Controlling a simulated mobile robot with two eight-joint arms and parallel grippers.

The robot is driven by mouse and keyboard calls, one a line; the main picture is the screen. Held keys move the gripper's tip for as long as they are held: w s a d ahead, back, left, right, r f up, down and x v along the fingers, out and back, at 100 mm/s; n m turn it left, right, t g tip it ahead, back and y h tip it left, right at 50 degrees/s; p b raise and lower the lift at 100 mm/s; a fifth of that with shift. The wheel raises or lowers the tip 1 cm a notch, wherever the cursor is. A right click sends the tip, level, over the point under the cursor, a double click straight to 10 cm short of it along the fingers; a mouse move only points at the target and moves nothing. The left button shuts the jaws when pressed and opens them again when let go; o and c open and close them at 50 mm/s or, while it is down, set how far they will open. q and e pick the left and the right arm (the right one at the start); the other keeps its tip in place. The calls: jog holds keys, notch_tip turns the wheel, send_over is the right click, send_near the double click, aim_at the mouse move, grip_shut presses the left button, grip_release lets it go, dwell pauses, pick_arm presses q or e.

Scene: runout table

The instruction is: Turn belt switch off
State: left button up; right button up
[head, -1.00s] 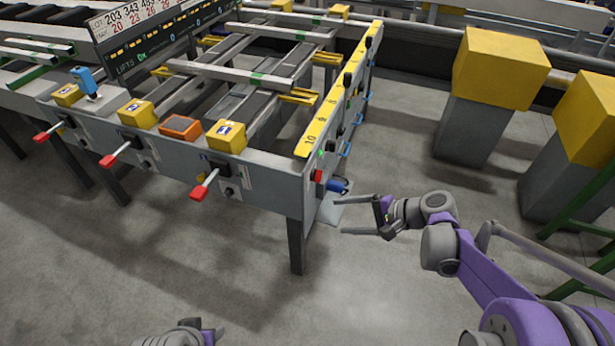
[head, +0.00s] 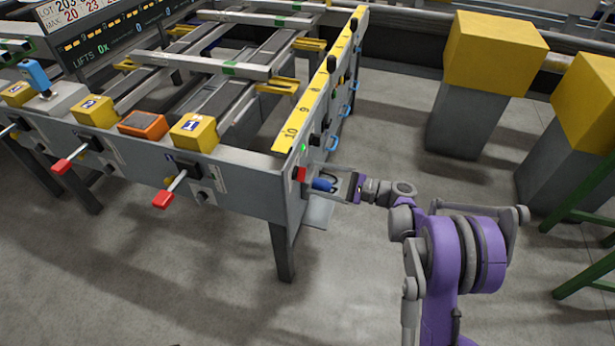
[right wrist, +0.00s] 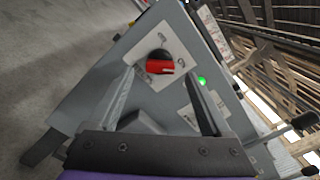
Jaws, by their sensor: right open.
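The belt switch (head: 300,174) is a red rotary knob on the grey end face of the runout table (head: 245,185). In the right wrist view the switch (right wrist: 160,65) has a red handle on a black base, on a pale marked plate. My right gripper (head: 335,183) is open and empty, pointing left at that end face. In the right wrist view the gripper (right wrist: 160,80) has its fingers spread on either side of the knob, with the knob apparently beyond the tips. I cannot tell whether they touch it. My left gripper is out of view.
A green lamp (right wrist: 201,80) glows beside the switch. Red-tipped levers (head: 163,199) stick out of the table's front. Yellow-topped grey blocks (head: 490,55) stand right, with open floor between.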

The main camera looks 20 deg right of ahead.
aim_at(305, 175)
jog(key=shift+x, duration=1.75)
grip_shut()
